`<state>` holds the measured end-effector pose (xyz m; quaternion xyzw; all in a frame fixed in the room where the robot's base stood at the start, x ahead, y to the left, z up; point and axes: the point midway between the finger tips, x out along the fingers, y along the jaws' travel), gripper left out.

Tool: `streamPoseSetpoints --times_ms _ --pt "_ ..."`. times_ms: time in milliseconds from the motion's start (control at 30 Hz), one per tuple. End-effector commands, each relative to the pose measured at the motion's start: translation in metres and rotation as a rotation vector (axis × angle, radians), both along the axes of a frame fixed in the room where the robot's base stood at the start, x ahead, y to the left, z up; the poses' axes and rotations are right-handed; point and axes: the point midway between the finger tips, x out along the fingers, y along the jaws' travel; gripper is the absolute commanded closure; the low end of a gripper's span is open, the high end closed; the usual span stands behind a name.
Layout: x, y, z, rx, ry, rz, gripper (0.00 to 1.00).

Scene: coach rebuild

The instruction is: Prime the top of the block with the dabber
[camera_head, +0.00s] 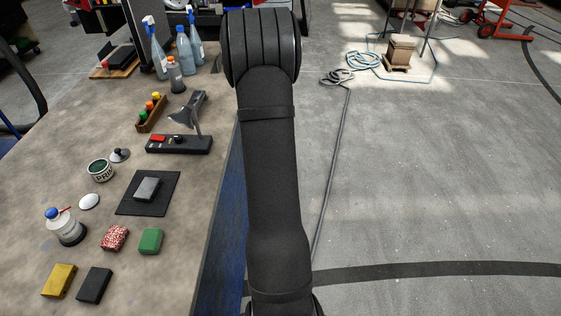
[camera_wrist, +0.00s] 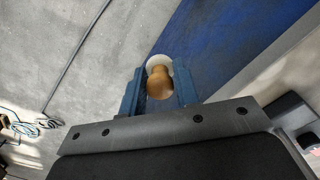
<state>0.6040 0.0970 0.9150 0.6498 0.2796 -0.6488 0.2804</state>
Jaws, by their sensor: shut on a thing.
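In the wrist view my gripper (camera_wrist: 159,92) is shut on the dabber (camera_wrist: 160,78), which has a rounded wooden handle and a pale round head beyond it. The bench's blue side and the grey floor lie behind it. The head view shows my dark arm reaching away along the bench's right edge, with the gripper and dabber out of sight. The grey block (camera_head: 147,189) lies on a black mat (camera_head: 165,205) on the bench, well apart from the arm. An open tin (camera_head: 101,171) with a partly readable "PRI" label stands left of the mat.
Around the mat are a white disc (camera_head: 89,201), a black-knobbed piece (camera_head: 120,155), a blue-capped bottle (camera_head: 65,227), and red-speckled (camera_head: 115,238), green (camera_head: 151,241), yellow (camera_head: 59,281) and black (camera_head: 94,285) blocks. A lamp (camera_head: 183,120) and spray bottles (camera_head: 184,52) stand farther back.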

Motion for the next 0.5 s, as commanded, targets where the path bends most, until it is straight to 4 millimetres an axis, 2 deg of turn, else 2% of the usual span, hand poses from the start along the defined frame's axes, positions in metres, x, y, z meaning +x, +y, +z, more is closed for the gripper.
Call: streamPoseSetpoints --times_ms 33,233,500 --pt "0.008 0.023 0.014 0.001 -0.005 0.009 0.90" --pt "0.022 0.102 0.065 0.002 -0.006 0.000 0.90" --pt "0.016 0.196 0.123 0.000 -0.003 -0.010 0.90"
